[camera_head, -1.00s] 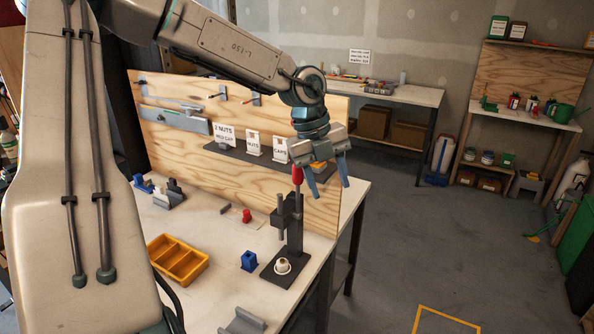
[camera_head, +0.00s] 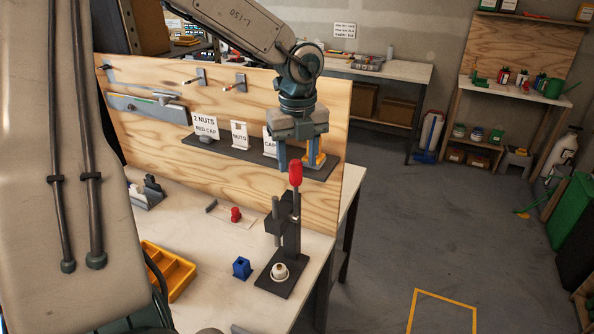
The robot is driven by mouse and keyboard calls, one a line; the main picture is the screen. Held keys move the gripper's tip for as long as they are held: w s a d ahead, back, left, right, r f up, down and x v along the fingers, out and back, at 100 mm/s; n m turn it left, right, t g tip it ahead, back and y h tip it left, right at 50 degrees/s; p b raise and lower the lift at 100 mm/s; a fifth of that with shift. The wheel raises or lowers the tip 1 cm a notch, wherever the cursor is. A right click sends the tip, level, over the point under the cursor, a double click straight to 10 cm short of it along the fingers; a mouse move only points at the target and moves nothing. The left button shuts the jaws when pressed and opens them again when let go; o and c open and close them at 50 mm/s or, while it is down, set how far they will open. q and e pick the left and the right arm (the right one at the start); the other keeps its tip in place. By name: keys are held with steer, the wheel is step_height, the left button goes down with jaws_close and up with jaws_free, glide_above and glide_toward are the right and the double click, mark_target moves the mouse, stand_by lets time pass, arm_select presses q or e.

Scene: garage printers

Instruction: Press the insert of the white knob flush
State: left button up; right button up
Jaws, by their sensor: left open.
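The white knob (camera_head: 280,270) sits on the base of a small black press (camera_head: 291,233) near the right end of the workbench. A small brownish spot, perhaps the insert, shows on its top; whether it is flush I cannot tell. The press has a red-topped lever (camera_head: 295,174) that stands upright. My left gripper (camera_head: 295,165) is open, pointing down, with its blue fingers to either side of the red lever top in the picture. I cannot tell whether they touch it. My right gripper is not in view.
A blue block (camera_head: 242,268), a red knob (camera_head: 236,214) and a yellow tray (camera_head: 168,268) are on the bench left of the press. A plywood panel (camera_head: 325,215) with a shelf of labelled cards stands behind. Open floor lies to the right.

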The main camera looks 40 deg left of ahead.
mark_target(295, 160)
arm_select(q)
steer(key=f, duration=0.1)
steer(key=a+f, duration=0.1)
steer(key=f, duration=0.1)
steer(key=shift+w+a+f+p, duration=0.2)
steer(key=shift+w+p, duration=0.1)
steer(key=shift+f, duration=0.6)
steer(key=shift+s+d, duration=0.1)
steer(key=shift+d, duration=0.2)
steer(key=shift+c, duration=0.2)
steer(key=c, duration=0.8)
jaws_close()
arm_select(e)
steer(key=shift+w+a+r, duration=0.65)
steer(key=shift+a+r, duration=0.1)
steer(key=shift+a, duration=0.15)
